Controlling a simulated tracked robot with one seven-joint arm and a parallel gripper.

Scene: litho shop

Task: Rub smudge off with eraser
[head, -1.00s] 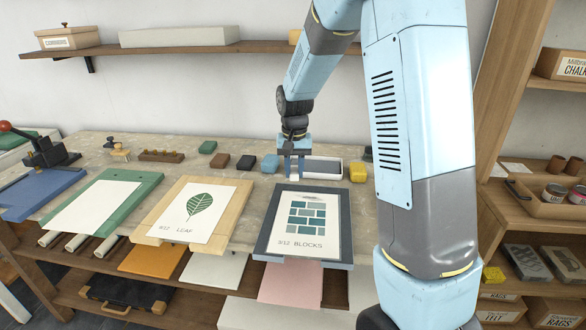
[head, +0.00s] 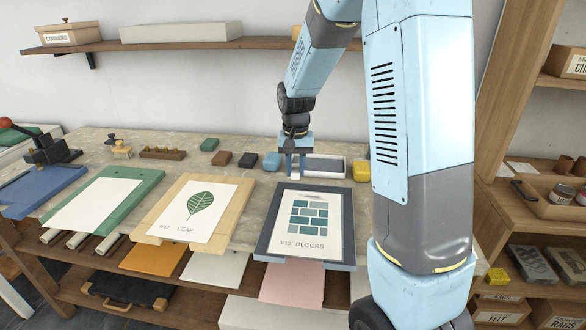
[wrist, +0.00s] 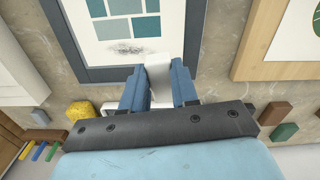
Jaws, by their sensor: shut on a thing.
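My gripper (head: 296,170) is shut on a white eraser (wrist: 157,72). In the wrist view the eraser sticks out between the two blue fingers, over the edge of the dark-framed blocks print (head: 285,237). The smudge (wrist: 124,47) is a grey scribble on the white paper margin, just beyond the teal and grey blocks and to the left of the eraser's tip. The eraser appears apart from the smudge. In the head view the gripper is at the far edge of the print. Whether the eraser touches anything there is unclear.
Behind my gripper stands a white open tray (head: 337,174), with a yellow block (head: 361,171) to its right. A blue block (head: 271,161) and a dark block (head: 247,160) lie to the left. The leaf print (head: 199,206) lies left of the blocks print.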

